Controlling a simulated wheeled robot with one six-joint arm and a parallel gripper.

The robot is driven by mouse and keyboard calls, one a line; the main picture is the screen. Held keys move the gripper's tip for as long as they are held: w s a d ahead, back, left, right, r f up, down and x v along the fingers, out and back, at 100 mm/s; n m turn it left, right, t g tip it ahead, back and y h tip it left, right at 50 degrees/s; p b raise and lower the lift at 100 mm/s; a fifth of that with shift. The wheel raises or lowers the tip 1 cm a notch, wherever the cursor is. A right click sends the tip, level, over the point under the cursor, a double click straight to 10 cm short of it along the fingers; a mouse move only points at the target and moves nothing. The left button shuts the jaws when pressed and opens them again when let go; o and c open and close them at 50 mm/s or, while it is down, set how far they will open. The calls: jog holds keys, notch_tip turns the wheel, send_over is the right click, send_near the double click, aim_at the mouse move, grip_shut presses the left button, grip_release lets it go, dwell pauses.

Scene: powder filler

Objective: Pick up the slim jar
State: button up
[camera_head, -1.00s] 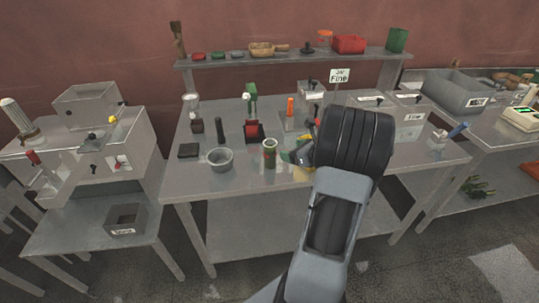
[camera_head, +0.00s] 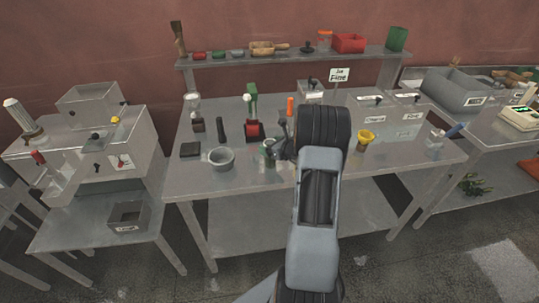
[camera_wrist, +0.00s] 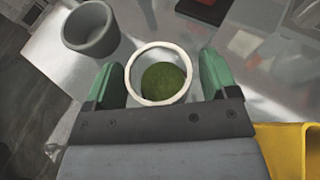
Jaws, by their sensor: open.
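The slim jar is a narrow open jar with a pale rim and green contents, standing on the middle table. In the wrist view the jar (camera_wrist: 159,75) sits between the two green fingers of my gripper (camera_wrist: 166,80), which is open around it. A gap shows on the right side; whether the left finger touches is hard to tell. In the head view the jar (camera_head: 267,147) is partly hidden behind my gripper (camera_head: 277,145).
A grey bowl (camera_head: 220,156) stands left of the jar; it also shows in the wrist view (camera_wrist: 91,28). A yellow cup or funnel (camera_head: 366,136) stands to the right. A red and green device (camera_head: 253,125) is behind. The table front (camera_head: 215,180) is clear.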

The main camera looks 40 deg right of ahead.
jog(key=shift+w+f, duration=0.1)
jog(key=shift+w, duration=0.15)
jog(key=shift+c, duration=0.2)
jog(key=c, duration=1.3)
